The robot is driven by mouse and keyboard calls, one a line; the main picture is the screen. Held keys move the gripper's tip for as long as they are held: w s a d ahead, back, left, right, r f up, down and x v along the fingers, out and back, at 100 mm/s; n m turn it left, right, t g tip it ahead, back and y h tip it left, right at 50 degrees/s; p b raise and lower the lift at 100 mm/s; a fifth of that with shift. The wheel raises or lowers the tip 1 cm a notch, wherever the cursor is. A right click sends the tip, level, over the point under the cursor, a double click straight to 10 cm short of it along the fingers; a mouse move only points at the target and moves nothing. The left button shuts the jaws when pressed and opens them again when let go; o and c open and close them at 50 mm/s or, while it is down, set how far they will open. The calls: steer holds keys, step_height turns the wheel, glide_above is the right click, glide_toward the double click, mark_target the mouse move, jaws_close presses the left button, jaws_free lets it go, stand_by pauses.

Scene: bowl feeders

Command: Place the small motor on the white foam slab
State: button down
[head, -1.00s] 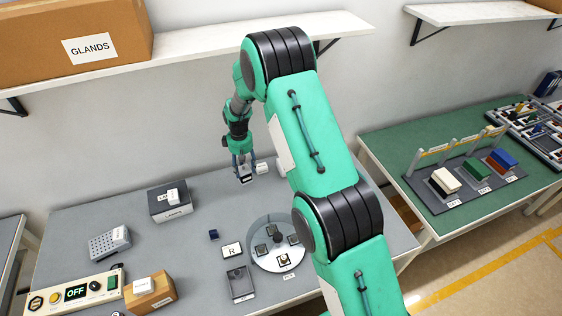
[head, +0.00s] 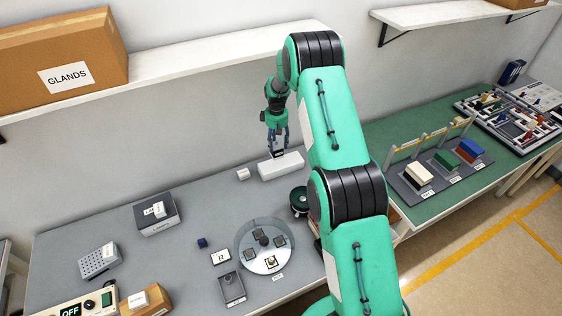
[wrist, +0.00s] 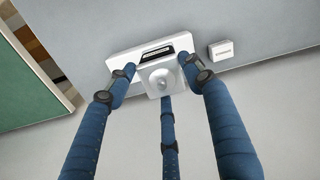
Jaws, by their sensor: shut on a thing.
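The white foam slab (head: 290,168) lies at the back of the grey table in the head view, and it also shows in the wrist view (wrist: 118,67). My gripper (head: 278,149) is above the slab. In the wrist view my gripper (wrist: 165,75) has its blue fingers shut around the small motor (wrist: 164,80), a pale squarish body with a round knob. The motor overlaps the slab in that view, and I cannot tell whether it touches it. In the head view the motor is small and partly hidden by the fingers.
A small white labelled box (head: 243,174) stands left of the slab. A dark green round thing (head: 299,200) is at the right, partly behind my arm. The round feeder bowl (head: 240,250) is nearer. A wall shelf (head: 190,60) runs above the table.

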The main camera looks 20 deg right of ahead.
mark_target(279, 156)
steer(key=shift+d+r, duration=0.15)
steer(key=shift+d, duration=0.35)
steer(key=shift+f+p, duration=0.55)
steer(key=shift+f, duration=2.35)
steer(key=shift+w+f+p, duration=0.1)
steer(key=shift+f+p, duration=0.3)
steer(key=shift+f, duration=1.7)
steer(key=shift+f, duration=0.15)
steer(key=c, duration=0.8)
jaws_free()
steer(key=shift+o, duration=0.2)
steer(key=shift+r+b, duration=1.15)
steer(key=shift+r, duration=4.95)
